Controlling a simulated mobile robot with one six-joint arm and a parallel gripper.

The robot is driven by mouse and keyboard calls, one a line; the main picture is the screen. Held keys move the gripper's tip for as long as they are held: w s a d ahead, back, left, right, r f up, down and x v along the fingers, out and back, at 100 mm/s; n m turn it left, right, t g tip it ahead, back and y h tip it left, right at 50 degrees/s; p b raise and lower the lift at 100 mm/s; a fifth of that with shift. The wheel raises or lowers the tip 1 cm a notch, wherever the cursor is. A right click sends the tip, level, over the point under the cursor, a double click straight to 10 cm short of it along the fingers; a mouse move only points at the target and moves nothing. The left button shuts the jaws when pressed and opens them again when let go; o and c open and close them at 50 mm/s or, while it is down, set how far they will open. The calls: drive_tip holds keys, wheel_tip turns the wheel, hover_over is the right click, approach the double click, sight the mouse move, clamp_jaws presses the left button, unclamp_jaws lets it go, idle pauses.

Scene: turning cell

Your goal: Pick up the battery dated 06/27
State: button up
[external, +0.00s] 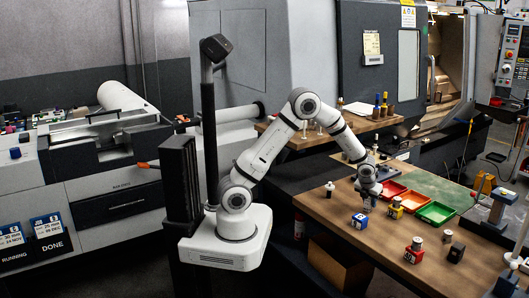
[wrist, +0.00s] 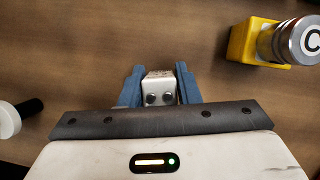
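My gripper (wrist: 160,88) points down over the wooden bench, its two blue fingers on either side of a small pale battery (wrist: 159,82) with two dark round terminals on top. The fingers appear to press against the battery's sides, with no clear gap. In the external view my gripper (external: 368,198) is low over the bench, in front of the coloured trays, and mostly hides the battery. No date can be read on the battery. I cannot tell whether it touches the bench.
A yellow block with a metal cylinder (wrist: 256,42) stands to the right; a white-and-black piece (wrist: 12,118) lies left.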

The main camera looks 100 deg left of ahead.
drive_tip(key=c, duration=0.5)
drive_tip(key=shift+c, duration=0.2)
